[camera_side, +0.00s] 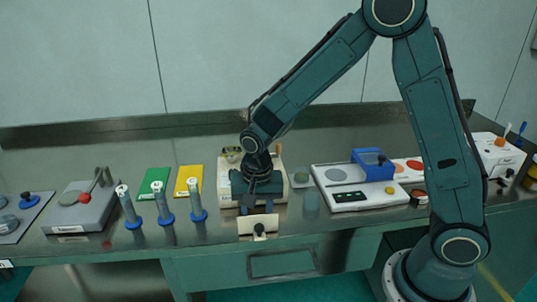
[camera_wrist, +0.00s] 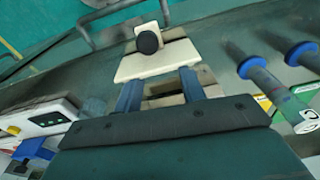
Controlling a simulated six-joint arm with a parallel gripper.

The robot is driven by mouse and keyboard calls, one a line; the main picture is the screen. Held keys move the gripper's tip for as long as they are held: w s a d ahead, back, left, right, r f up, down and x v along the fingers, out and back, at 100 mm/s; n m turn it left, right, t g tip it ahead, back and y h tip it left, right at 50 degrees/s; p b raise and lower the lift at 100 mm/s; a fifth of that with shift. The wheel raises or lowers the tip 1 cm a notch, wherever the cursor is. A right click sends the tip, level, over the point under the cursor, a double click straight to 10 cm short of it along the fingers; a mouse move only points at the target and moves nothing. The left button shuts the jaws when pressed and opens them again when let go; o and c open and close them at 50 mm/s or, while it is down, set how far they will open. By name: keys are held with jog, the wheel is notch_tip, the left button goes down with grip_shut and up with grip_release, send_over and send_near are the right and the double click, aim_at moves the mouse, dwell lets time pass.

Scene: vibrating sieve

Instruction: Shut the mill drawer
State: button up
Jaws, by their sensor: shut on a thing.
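The cream mill (camera_side: 225,185) stands near the middle of the bench, partly hidden behind my arm. Its mill drawer (camera_side: 245,226) sticks out toward the front, with a black knob on its face. The drawer also shows in the wrist view (camera_wrist: 133,68), its face and knob beyond my fingertips. My gripper (camera_side: 257,208) points down at the drawer, behind its front. In the wrist view the blue fingers of my gripper (camera_wrist: 159,88) stand apart, one on each side of the drawer body, closed on it. The drawer's inside is mostly hidden.
Several blue-based tubes (camera_side: 163,205) stand left of the mill, before green (camera_side: 153,182) and yellow (camera_side: 189,179) mats. A grey press-like device (camera_side: 78,208) is farther left. A white scale unit (camera_side: 340,178) with a blue box (camera_side: 372,164) stands right. The bench's front edge lies close to the drawer.

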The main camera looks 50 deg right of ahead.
aim_at(260, 224)
jog(key=shift+s+a+f+n+g+y, duration=0.15)
jog(key=shift+s+a+f+g, duration=0.1)
jog(key=shift+s+a+f, duration=0.3)
jog(key=shift+s+a+f+n+g+y, duration=0.15)
jog(key=shift+s+a+f+g, duration=0.15)
jog(key=shift+s+f, duration=0.4)
jog(key=shift+w+d, duration=0.1)
jog(key=shift+w, duration=0.2)
jog(key=shift+c, duration=0.4)
jog(key=shift+d, duration=0.1)
jog(key=c, duration=0.3)
jog(key=shift+w+d, duration=0.3)
jog(key=shift+w, duration=0.05)
grip_shut()
jog(key=shift+w+d+r, duration=0.1)
jog(key=shift+w+d, duration=0.65)
jog(key=shift+w, duration=0.1)
jog(key=shift+w+d, duration=0.15)
jog(key=shift+w, duration=0.05)
jog(key=shift+w+d, duration=1.25)
jog(key=shift+d, duration=0.05)
jog(key=shift+w+d, duration=0.15)
jog(key=shift+w, duration=0.05)
